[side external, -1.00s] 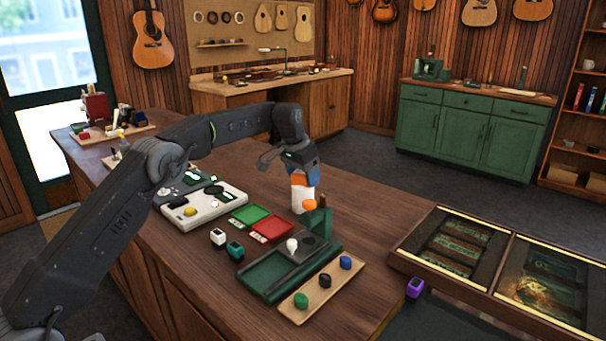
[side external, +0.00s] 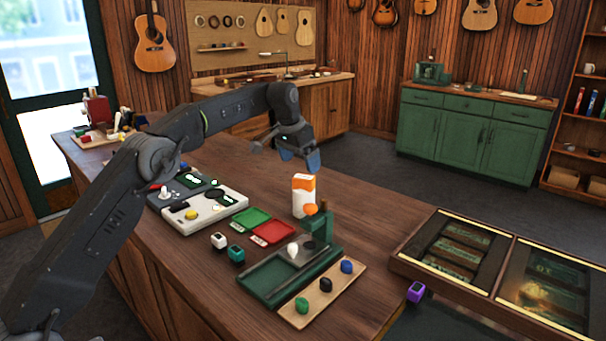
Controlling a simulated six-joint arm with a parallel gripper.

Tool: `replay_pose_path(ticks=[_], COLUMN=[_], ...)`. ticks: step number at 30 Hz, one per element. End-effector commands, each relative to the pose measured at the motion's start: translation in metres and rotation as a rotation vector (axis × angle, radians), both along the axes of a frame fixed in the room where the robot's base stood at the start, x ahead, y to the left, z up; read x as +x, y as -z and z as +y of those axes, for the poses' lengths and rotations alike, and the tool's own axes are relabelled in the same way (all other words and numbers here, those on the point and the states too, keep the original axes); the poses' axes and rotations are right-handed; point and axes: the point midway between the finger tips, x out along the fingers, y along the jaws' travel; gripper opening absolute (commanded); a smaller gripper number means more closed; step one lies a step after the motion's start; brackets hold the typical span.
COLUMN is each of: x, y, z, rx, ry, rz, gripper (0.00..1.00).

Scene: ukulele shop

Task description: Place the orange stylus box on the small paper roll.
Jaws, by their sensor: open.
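The stylus box (side external: 304,182), orange at the top with a white lower part, stands upright on the wooden counter area behind a green stand. No separate small paper roll can be made out clearly; the white lower portion (side external: 301,204) could be the box's own body or a roll under it, and its base is partly hidden. My gripper (side external: 301,161) is open and empty, just above and apart from the box's top.
A green stand (side external: 319,230) with an orange round piece (side external: 311,209) is directly in front. Red (side external: 272,233) and green (side external: 250,218) trays and a dark green tray (side external: 268,285) lie nearby. The counter to the right of the box is clear.

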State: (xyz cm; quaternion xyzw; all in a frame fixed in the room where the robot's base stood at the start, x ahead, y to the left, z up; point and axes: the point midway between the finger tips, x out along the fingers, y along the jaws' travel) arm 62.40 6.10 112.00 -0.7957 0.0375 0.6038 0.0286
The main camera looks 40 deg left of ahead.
Motion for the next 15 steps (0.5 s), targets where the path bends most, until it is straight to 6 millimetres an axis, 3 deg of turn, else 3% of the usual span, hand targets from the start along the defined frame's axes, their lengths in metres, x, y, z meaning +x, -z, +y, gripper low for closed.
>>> replay_pose_path(ticks=[6, 15], x=[-0.011, -0.016], y=[-0.040, -0.057], z=[0.001, 0.002], rx=[0.001, 0.000], ry=[0.000, 0.000], rz=[-0.003, 0.001], gripper=[0.96, 0.96])
